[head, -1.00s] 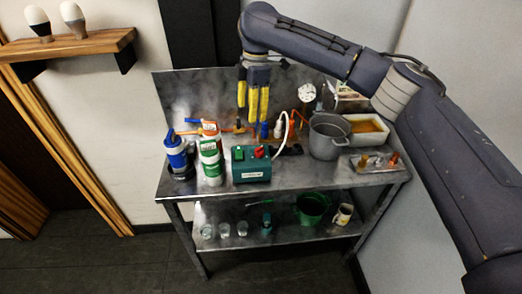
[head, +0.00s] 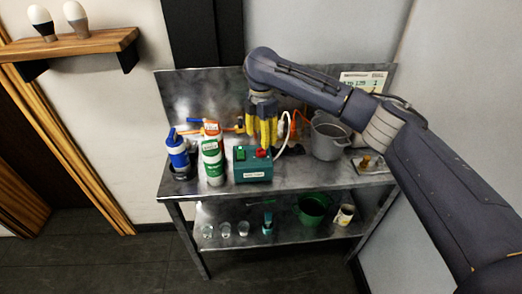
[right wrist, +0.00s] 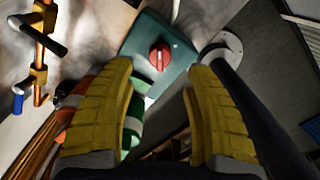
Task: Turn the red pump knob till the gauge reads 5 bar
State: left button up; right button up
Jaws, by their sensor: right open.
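The red pump knob (head: 260,153) sits on top of the teal pump box (head: 253,174), which stands on the metal bench. In the right wrist view the knob (right wrist: 160,56) shows a white line mark, beyond and between my fingertips. My right gripper (head: 262,143) is open and points down just above and behind the knob. Its yellow fingers (right wrist: 163,85) are apart with nothing between them. In the head view the gauge is hidden behind my right arm. My left gripper is not in view.
A grey pot (head: 328,142) stands to the right. A white hose (head: 287,132) curves behind the box. Pipes (right wrist: 39,60) run along the backboard.

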aim_at(261, 148)
jog(key=shift+f, duration=3.15)
jog(key=shift+c, duration=0.5)
grip_shut()
